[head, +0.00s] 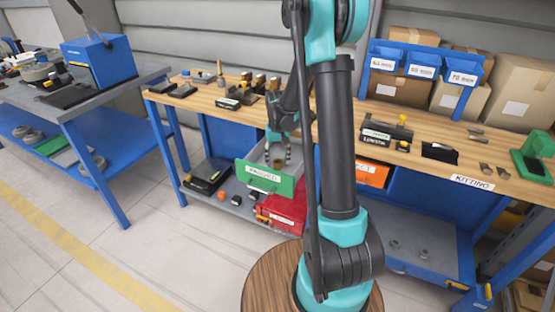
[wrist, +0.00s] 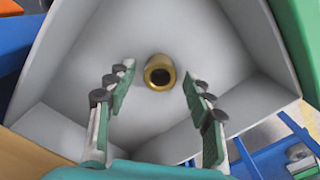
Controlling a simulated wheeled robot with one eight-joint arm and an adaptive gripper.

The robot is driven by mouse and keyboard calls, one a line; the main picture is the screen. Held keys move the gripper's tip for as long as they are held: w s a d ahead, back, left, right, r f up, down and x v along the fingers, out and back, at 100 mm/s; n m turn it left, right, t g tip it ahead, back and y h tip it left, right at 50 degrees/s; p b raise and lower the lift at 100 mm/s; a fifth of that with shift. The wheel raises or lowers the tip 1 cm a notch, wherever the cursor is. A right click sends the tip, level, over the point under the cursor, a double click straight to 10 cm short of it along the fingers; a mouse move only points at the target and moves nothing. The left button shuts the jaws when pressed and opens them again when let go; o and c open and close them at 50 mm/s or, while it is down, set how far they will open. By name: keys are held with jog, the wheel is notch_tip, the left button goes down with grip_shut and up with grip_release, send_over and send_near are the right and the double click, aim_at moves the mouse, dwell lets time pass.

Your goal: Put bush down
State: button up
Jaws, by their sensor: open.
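The bush (wrist: 160,73) is a small brass ring with a dark bore. In the wrist view it rests inside a pale grey bin (wrist: 215,55), near the middle of its floor. My gripper (wrist: 157,84) is open, with one finger on each side of the bush and clear gaps between. In the head view my gripper (head: 278,150) reaches down into the bin, which has a green labelled front (head: 265,179). The bush shows there only as a small brownish spot (head: 278,162) between the fingers.
The bin's walls stand close around my gripper. A red box (head: 283,212) sits below and beside it on the lower shelf. The wooden bench top (head: 215,95) holds several tools and parts. A blue table (head: 95,115) stands at left, with open floor (head: 150,200) between.

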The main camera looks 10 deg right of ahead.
notch_tip(320, 180, up, 11)
jog(key=s+d+f+t, duration=0.2)
jog(key=s+f, duration=0.1)
jog(key=s, duration=0.9)
jog(key=s+d+f+t, duration=0.1)
jog(key=s+f+t, duration=0.1)
jog(key=s, duration=1)
jog(key=shift+s+d+f, duration=0.15)
jog(key=shift+d+f, duration=0.2)
jog(key=shift+f, duration=0.1)
